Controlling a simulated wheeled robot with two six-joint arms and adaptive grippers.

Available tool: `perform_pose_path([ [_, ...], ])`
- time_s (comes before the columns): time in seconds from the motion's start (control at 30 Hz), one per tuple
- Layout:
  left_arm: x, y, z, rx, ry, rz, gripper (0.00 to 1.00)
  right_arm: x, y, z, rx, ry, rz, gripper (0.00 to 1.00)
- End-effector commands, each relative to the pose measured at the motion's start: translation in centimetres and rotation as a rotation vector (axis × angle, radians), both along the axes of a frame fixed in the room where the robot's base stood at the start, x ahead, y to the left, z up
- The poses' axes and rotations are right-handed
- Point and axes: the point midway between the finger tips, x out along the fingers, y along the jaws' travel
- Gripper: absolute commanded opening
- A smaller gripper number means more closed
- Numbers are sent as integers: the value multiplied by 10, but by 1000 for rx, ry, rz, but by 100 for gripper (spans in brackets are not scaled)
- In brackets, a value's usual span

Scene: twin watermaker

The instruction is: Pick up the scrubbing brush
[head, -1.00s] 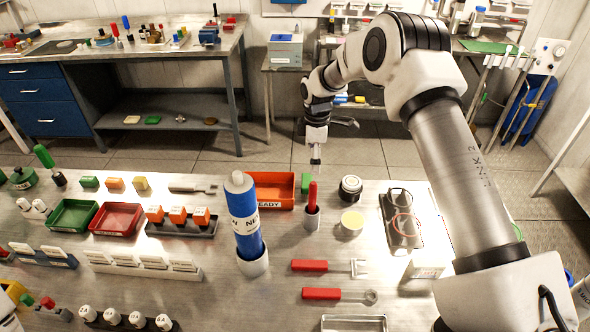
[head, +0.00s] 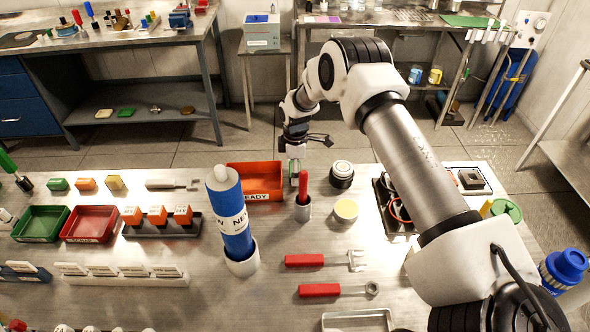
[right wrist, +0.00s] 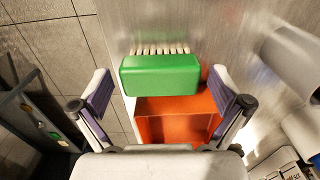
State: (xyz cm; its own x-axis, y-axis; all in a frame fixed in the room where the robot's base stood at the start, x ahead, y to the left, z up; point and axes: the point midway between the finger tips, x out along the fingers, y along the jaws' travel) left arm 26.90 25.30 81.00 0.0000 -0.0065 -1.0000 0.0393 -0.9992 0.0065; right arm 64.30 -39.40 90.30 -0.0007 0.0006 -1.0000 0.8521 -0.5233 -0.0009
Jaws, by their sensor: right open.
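The scrubbing brush, a green block with pale bristles along one side (right wrist: 160,76), shows in the right wrist view between my right gripper's spread fingers, with a gap on both sides. My right gripper (head: 297,158) is open and above the brush at the table's far edge; I cannot tell how high. My left gripper is not in view.
An orange bin (head: 255,180) stands just left of the brush. A red-handled tool in a metal cup (head: 303,208) stands close in front. A blue bottle (head: 232,215), a dark round jar (head: 342,175) and two red-handled tools are nearby. Floor lies beyond the edge.

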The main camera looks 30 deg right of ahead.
Motion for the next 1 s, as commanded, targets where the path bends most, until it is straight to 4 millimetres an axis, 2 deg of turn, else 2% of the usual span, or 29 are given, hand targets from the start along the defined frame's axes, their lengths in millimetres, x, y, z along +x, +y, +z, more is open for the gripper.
perform_pose_path([
  [0.13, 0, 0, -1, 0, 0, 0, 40, 0, 0, -1, -1, -1, 0, 100],
  [0.17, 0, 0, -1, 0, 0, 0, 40, 0, 0, -1, -1, -1, 0, 96],
  [0.3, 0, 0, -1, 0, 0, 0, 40, 0, 0, -1, -1, -1, 1, 47],
  [0.33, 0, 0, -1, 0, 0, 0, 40, 0, 0, -1, 0, 0, 1, 43],
  [0.63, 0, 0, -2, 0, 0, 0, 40, 0, 0, 0, -1, -1, 1, 43],
  [0.73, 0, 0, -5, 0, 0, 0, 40, 1, 0, 8, 0, -4, 1, 43],
  [0.87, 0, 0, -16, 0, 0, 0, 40, 2, 0, 33, 0, -6, 0, 43],
  [1.0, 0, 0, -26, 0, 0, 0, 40, 2, 0, 68, 0, -6, 1, 42],
])
